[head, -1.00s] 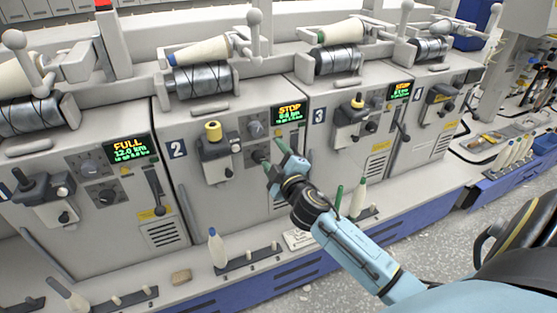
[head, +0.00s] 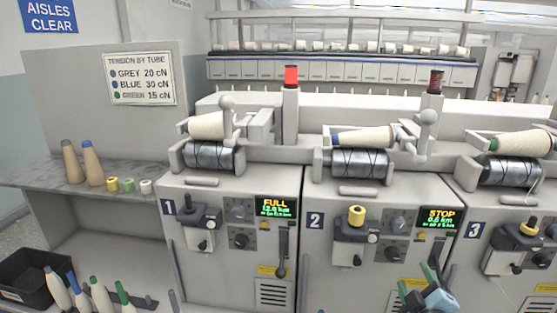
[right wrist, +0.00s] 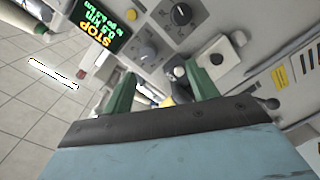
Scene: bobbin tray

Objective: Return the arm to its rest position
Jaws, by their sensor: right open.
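My right gripper (head: 417,288) is at the bottom edge of the head view, in front of the lower right of winding unit 2 (head: 345,275). Its green fingers are apart, and most of the arm is cut off by the frame. In the right wrist view the open fingers (right wrist: 162,92) point toward a unit's front panel, with knobs and a tilted STOP display (right wrist: 88,28) beyond. I see nothing held between them. My left gripper is not in view.
Unit 1 (head: 215,270) shows FULL, and unit 3 (head: 515,285) stands at the right. At the left, a shelf (head: 45,178) bears cones and small coloured bobbins. Below are a black bin (head: 25,275) and several coloured-tipped tubes. Tiled floor (right wrist: 30,100) is at the wrist view's left.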

